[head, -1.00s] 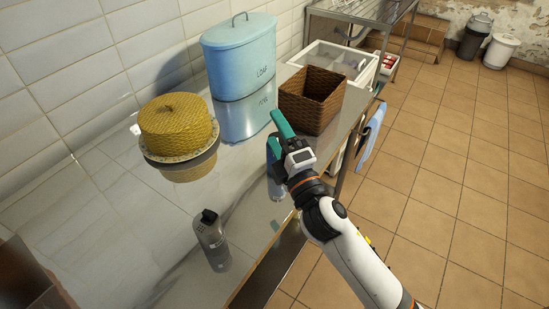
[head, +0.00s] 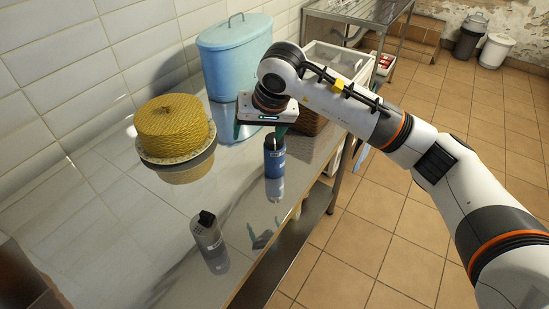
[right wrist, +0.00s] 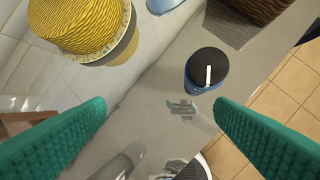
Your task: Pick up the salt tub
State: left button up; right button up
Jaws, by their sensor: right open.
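A small blue tub with a dark lid (head: 274,158), which I take for the salt tub, stands upright on the shiny steel counter (head: 130,215) near its right edge. In the right wrist view its round black lid (right wrist: 207,66) has a white mark and lies right of centre, beyond the right fingertip. My right gripper (head: 261,133) points down, with teal fingers apart and nothing between them. In the head view it is just above and left of the tub. In the right wrist view the open fingers (right wrist: 160,106) frame bare counter. My left gripper is out of view.
A yellow woven cake (head: 173,122) on a stand is at left. A blue lidded bin (head: 235,55) is at the back. A brown wicker basket (head: 307,122) is partly hidden behind my arm.

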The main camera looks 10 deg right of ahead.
aim_at(274, 142)
jog(key=w+d+f+h+p, duration=0.1)
jog(key=w+d+f+h, duration=0.1)
jog(key=w+d+f, duration=0.1)
jog(key=shift+w+d+f+p, duration=0.4)
jog(key=shift+d+f, duration=0.1)
jog(key=shift+d, duration=0.1)
jog(key=x, duration=0.1)
jog(key=p+x, duration=0.1)
jog(key=x, duration=0.1)
jog(key=p+x, duration=0.1)
jog(key=x, duration=0.1)
jog(key=shift+d+f, duration=0.2)
jog(key=shift+d, duration=0.05)
jog(key=shift+w+f+t, duration=0.1)
jog(key=shift+f+t, duration=0.1)
jog(key=shift+t, duration=0.1)
jog(key=c, duration=1.4)
